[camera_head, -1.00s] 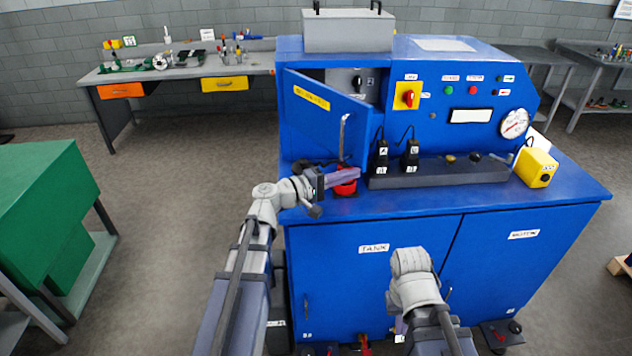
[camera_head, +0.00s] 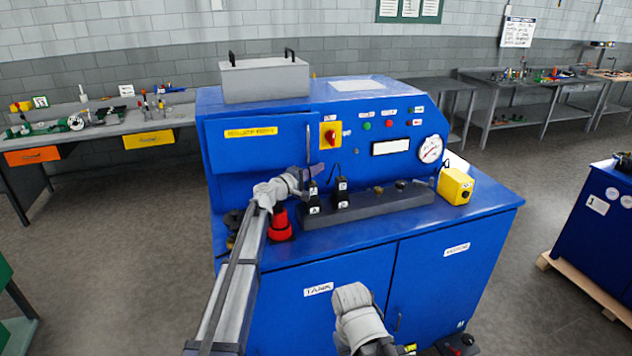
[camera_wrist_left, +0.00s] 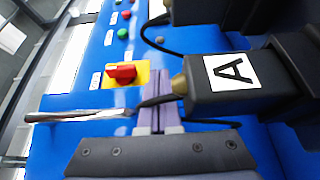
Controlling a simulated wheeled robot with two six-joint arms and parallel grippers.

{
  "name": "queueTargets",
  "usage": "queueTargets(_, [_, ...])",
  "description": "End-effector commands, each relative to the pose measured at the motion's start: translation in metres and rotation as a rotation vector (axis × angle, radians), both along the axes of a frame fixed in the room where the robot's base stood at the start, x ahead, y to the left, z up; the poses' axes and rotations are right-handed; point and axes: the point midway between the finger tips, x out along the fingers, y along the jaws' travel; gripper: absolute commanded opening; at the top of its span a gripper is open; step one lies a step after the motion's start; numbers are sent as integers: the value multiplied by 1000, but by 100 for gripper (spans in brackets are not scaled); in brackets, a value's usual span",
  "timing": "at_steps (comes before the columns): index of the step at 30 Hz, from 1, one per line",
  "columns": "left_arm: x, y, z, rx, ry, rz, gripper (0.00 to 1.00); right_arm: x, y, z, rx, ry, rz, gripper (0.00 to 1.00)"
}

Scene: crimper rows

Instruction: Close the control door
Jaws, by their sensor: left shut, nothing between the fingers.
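The control door (camera_head: 250,150) is a blue panel with a yellow label at the upper left of the blue machine (camera_head: 400,225). It lies flush or nearly flush with the machine's front; I cannot tell whether a thin gap is left. Its silver bar handle (camera_head: 308,145) is on its right edge and also shows in the left wrist view (camera_wrist_left: 80,115). My left gripper (camera_head: 305,180) is shut and empty, near the door's lower right corner and the black plug marked A (camera_head: 314,200). Its purple fingers (camera_wrist_left: 156,115) show in the left wrist view. My right gripper is not visible.
Black plugs stand on a grey strip (camera_head: 385,202) along the worktop. A red round part (camera_head: 279,222) sits by my left forearm. A red switch on a yellow plate (camera_head: 330,135) is right of the door. A yellow box (camera_head: 456,186) stands at the right.

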Motion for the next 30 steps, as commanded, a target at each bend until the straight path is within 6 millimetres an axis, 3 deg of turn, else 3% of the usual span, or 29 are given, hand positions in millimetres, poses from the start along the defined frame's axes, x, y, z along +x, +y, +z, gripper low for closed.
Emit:
queueTargets(3, [24,5,0,0,0,0,0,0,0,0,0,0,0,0])
queueTargets(9, [42,10,0,0,0,0,0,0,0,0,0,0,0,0])
queueTargets(30, [49,13,0,0,0,0,0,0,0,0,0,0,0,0])
